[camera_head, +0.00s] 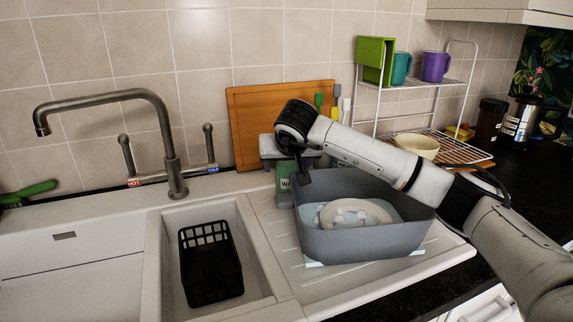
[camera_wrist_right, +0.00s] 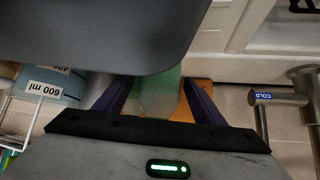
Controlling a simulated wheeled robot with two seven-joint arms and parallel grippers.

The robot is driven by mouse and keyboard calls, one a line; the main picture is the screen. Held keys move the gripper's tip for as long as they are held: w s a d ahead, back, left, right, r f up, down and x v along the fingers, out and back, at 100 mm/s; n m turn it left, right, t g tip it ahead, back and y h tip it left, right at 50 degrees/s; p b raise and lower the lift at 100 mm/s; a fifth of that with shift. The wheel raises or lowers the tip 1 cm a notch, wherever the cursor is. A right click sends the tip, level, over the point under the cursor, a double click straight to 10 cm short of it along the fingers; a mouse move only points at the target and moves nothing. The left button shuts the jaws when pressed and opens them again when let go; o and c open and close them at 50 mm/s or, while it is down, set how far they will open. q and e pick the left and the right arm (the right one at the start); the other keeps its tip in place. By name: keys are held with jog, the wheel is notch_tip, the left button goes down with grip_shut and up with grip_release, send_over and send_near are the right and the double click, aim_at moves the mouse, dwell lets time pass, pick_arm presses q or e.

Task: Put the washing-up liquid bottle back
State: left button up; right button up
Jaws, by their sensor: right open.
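The washing-up liquid bottle is a green bottle (camera_head: 284,184) with a partly legible label. It stands at the back left corner of the grey bowl, in front of the wooden board. My right gripper (camera_head: 290,172) reaches over the bowl from the right and is at the bottle's upper part, hiding its top. In the right wrist view the open fingers (camera_wrist_right: 157,97) lie on either side of the green bottle (camera_wrist_right: 160,92). I cannot tell whether either finger touches it. My left gripper is not in view.
A grey washing-up bowl (camera_head: 370,240) with a pale dish (camera_head: 355,213) stands on the drainer, beneath my right arm. A tap (camera_head: 170,150), a black basket (camera_head: 210,265) in the small sink and a wire rack (camera_head: 455,85) with mugs are around. The large sink at left is empty.

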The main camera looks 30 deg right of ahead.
jog(key=v, duration=1.2)
jog(key=shift+w+d+r, duration=0.1)
